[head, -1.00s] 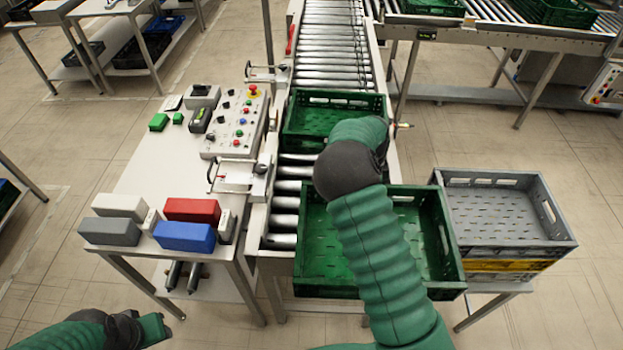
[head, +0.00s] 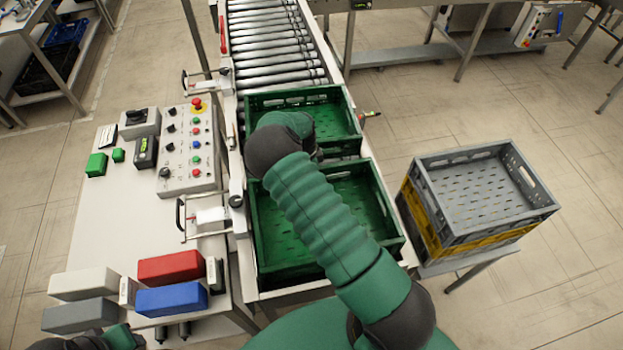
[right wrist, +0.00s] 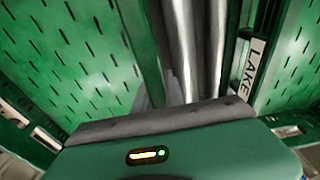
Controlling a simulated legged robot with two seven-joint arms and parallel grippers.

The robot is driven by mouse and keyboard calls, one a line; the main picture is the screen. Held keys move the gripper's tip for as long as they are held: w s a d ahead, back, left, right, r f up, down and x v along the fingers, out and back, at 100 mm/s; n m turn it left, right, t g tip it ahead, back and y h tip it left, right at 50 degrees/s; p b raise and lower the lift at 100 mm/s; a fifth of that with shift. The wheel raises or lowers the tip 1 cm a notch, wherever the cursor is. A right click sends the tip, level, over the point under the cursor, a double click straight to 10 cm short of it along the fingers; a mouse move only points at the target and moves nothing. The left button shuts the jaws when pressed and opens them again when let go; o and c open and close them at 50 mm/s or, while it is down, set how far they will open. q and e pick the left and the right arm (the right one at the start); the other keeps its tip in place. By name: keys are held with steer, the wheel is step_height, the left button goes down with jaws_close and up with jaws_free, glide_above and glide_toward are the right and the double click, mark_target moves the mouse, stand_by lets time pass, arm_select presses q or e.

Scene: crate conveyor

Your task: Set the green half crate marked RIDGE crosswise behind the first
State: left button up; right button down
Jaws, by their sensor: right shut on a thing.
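Two green crates lie on the roller conveyor in the head view. The far crate (head: 345,105) sits across the rollers, and the near crate (head: 385,215) lies directly in front of it. My right gripper (right wrist: 160,120) is at the border between them, hidden behind my wrist in the head view, and is shut on the near crate's far side. The right wrist view shows a crate on each side with rollers between; the right one bears a LAKE label (right wrist: 247,72). No RIDGE marking is readable. My left gripper (head: 122,338) is low at the left edge, its jaws unclear.
A grey crate (head: 530,180) on a yellow one stands on a stand to the right, apart from the near crate. A table with a control panel (head: 188,150) and coloured boxes (head: 172,300) lines the conveyor's left. Rollers (head: 275,50) are clear beyond the far crate.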

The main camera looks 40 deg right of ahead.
steer(key=shift+w+f, duration=0.25)
steer(key=shift+f, duration=0.65)
steer(key=c, duration=1.4)
jaws_free()
steer(key=shift+s+r, duration=0.15)
steer(key=shift+s, duration=0.15)
arm_select(q)
steer(key=shift+w+r, duration=0.1)
steer(key=shift+r, duration=0.1)
arm_select(e)
steer(key=shift+w, duration=0.1)
